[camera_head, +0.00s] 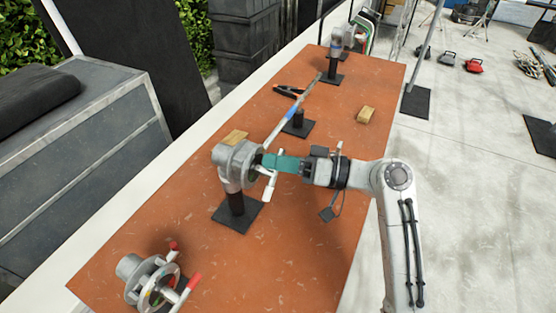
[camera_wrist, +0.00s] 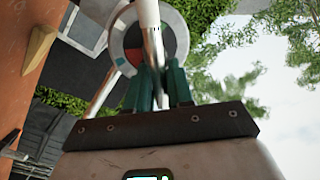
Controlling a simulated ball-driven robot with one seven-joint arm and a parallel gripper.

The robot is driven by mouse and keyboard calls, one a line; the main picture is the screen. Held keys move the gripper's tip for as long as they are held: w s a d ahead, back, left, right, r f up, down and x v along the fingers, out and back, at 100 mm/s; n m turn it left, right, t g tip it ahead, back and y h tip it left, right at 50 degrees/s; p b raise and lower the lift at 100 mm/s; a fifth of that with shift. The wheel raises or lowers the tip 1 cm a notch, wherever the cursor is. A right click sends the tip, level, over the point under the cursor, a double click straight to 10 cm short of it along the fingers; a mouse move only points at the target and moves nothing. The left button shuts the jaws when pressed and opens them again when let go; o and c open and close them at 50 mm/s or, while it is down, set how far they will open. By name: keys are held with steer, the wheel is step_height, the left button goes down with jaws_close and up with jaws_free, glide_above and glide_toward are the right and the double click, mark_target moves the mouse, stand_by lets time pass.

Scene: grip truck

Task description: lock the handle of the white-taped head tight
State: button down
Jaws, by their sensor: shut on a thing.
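The grey grip head with a white handle (camera_head: 237,160) stands on a post and black base in the middle of the orange table. Its white-ended handle (camera_head: 270,187) shows beside my gripper's fingertips. My gripper (camera_head: 266,161) reaches in from the right with green fingers and is shut on the handle. In the wrist view, a pale handle bar (camera_wrist: 148,25) runs down between the green fingers (camera_wrist: 158,88). The round face of the head (camera_wrist: 168,42) is behind it. The exact contact is partly hidden by the fingers.
Another head with red-tipped handles (camera_head: 155,283) is at the near left. A third head (camera_head: 336,40) stands at the far end. A long rod with a blue band (camera_head: 290,113) runs between the heads. Wooden blocks (camera_head: 366,115) and a black clamp (camera_head: 289,91) lie on the table (camera_head: 320,250).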

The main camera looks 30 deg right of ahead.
steer(key=m, duration=0.1)
steer(key=f+m, duration=0.1)
steer(key=m, duration=0.1)
steer(key=shift+w+d+m+t, duration=0.1)
steer(key=shift+m+t, duration=0.2)
steer(key=shift+t, duration=0.1)
steer(key=shift+f+m+t+p, duration=0.2)
steer(key=shift+m+t+p, duration=0.1)
steer(key=shift+m, duration=0.75)
steer(key=shift+f+m+t+p, duration=0.15)
steer(key=shift+m+t, duration=0.15)
steer(key=shift+m, duration=0.75)
steer(key=shift+w+d, duration=0.1)
steer(key=c, duration=1.1)
jaws_free()
steer(key=shift+d, duration=0.25)
steer(key=b+v, duration=0.3)
steer(key=v, duration=0.7)
steer(key=shift+f, duration=0.25)
